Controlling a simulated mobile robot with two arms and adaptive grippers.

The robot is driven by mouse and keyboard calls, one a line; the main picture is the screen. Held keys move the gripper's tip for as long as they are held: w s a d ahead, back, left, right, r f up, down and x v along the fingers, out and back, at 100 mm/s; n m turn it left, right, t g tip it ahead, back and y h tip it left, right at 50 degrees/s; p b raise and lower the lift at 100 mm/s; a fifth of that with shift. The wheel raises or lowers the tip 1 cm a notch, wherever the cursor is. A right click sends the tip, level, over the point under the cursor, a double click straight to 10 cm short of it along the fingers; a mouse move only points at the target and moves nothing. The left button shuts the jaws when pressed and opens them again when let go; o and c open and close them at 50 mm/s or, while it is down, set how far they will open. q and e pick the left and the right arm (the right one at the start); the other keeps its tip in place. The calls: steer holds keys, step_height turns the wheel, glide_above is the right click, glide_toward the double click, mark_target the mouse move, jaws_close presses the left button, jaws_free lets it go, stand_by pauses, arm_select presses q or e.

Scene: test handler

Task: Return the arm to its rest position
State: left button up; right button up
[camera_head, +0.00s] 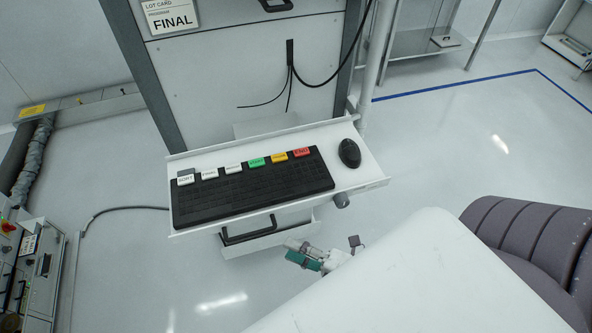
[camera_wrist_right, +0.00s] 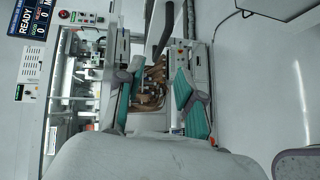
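My right gripper (camera_head: 322,257) shows in the head view just below the front edge of the keyboard shelf, partly hidden behind a large white rounded part of my own arm. In the right wrist view, the two teal-padded fingers of the right gripper (camera_wrist_right: 153,88) stand well apart with nothing held between them. Machine parts show through the gap, farther off. My left gripper is in neither view.
A pull-out shelf (camera_head: 365,176) carries a black keyboard (camera_head: 250,190) with coloured labelled keys and a mouse (camera_head: 349,153). A grey cabinet (camera_head: 240,75) stands behind. Equipment (camera_head: 30,262) is at lower left. Open floor (camera_head: 440,130) lies right of the shelf.

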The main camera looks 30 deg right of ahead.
stand_by(0.4)
steer(key=s+d+f+m+g+h, duration=0.25)
steer(key=f+m, duration=0.25)
steer(key=f, duration=0.7)
steer(key=s+d+f+m+g+h, duration=0.15)
steer(key=d+f+m+h, duration=0.3)
steer(key=f, duration=0.65)
steer(key=s+a+f+m+g+h, duration=0.1)
steer(key=s+f+m+g, duration=0.8)
steer(key=s+f, duration=0.9)
steer(key=shift+s+a+m, duration=0.35)
steer(key=shift+s+m, duration=0.4)
steer(key=shift+s, duration=0.15)
